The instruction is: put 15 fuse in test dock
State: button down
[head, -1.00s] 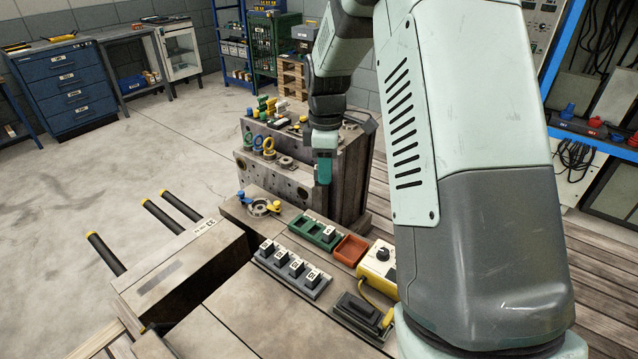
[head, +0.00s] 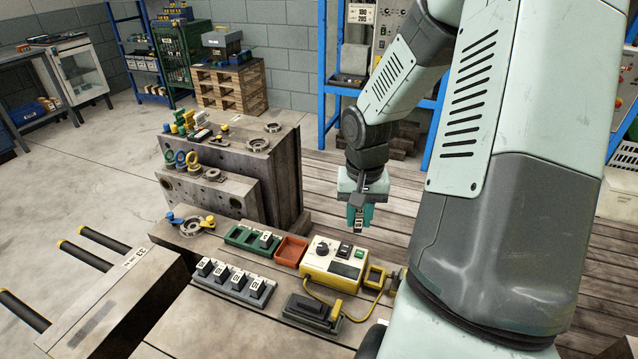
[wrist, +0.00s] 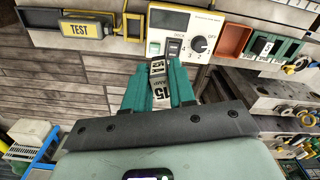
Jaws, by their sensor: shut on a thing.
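My gripper (head: 358,212) is shut on a fuse (wrist: 160,88) with a white label reading 15, held between the green fingers. The fuse also shows below the fingers in the head view (head: 359,224). It hangs in the air above and behind the tester. The test dock (wrist: 84,29), a yellow-edged dark frame with a yellow TEST plate, is at the upper left of the wrist view, apart from the fuse. In the head view the dock (head: 387,279) sits right of the yellow-and-white tester (head: 321,268). My gripper is left of and above it there.
A grey rack (head: 228,291) holds several fuses. A green rack (head: 233,239) holds one fuse, beside a red-brown tray (head: 291,251). Steel mould blocks (head: 275,170) stand behind left.

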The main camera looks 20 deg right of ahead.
jog(key=shift+s+d+f+m, duration=0.6)
jog(key=shift+s+f, duration=0.1)
jog(key=shift+f, duration=1.5)
jog(key=shift+s+d+f+m, duration=0.6)
jog(key=shift+s+f, duration=0.15)
jog(key=shift+f, duration=1.5)
jog(key=shift+s+d+f+m, duration=0.6)
jog(key=shift+s+f, duration=0.1)
jog(key=shift+f, duration=1.5)
jog(key=shift+f, duration=0.9)
jog(key=c, duration=0.8)
grip_release()
jog(key=shift+c, duration=0.2)
jog(key=shift+w+a+r, duration=0.1)
jog(key=shift+r, duration=3.7)
